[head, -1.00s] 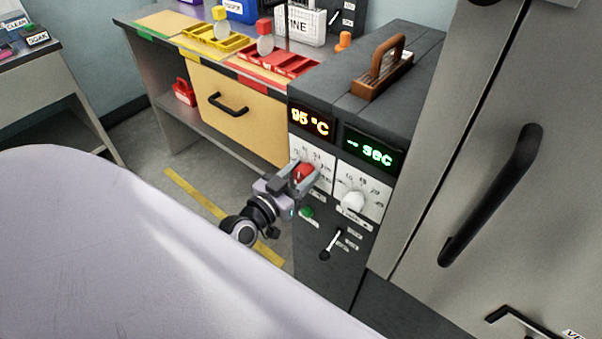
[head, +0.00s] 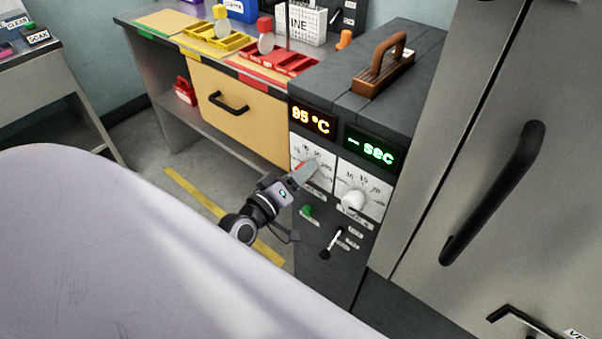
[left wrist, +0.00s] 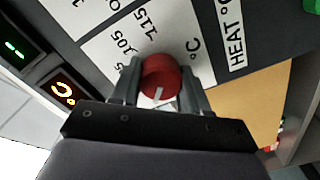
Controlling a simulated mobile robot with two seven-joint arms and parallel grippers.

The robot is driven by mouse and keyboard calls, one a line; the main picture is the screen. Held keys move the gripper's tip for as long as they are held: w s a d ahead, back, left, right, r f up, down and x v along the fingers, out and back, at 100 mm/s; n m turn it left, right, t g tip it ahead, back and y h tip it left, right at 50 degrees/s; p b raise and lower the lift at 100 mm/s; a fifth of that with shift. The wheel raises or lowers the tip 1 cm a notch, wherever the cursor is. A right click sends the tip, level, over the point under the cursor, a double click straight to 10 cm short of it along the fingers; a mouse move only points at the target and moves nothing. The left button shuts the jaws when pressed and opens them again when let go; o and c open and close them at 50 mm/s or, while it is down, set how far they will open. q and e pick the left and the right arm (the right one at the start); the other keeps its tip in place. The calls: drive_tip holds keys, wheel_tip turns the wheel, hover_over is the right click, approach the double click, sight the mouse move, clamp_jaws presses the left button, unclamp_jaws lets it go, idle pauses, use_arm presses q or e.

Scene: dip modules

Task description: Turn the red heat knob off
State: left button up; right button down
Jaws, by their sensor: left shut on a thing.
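The red heat knob (left wrist: 161,77) shows in the left wrist view between the two fingers of my left gripper (left wrist: 163,92), with a pale pointer mark on its face. The gripper is shut on the knob. In the head view the left gripper (head: 300,178) is at the panel of the dark machine, under the orange display (head: 312,119) that reads 95 °C. There the knob is mostly hidden by the gripper; only a little red shows. The dial plate (left wrist: 110,45) carries numbers such as 105 and 115, and a HEAT label (left wrist: 236,42) is beside it. My right gripper is not in view.
A green button (head: 307,211) and a small lever (head: 331,243) are below. A yellow drawer (head: 240,115) stands left, a large steel door (head: 470,150) right.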

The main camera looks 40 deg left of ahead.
use_arm(q)
drive_tip(key=n, duration=0.2)
drive_tip(key=n+b, duration=0.1)
drive_tip(key=n, duration=0.1)
drive_tip(key=shift+w+a+r+n, duration=0.1)
drive_tip(key=shift+a+n, duration=0.05)
drive_tip(key=shift+n, duration=0.25)
drive_tip(key=n+b, duration=0.1)
drive_tip(key=n, duration=0.3)
drive_tip(key=shift+n, duration=0.9)
drive_tip(key=shift+a, duration=0.1)
drive_tip(key=o, duration=0.9)
drive_tip(key=shift+o, duration=0.7)
drive_tip(key=shift+f+b, duration=0.2)
drive_tip(key=shift+b, duration=0.1)
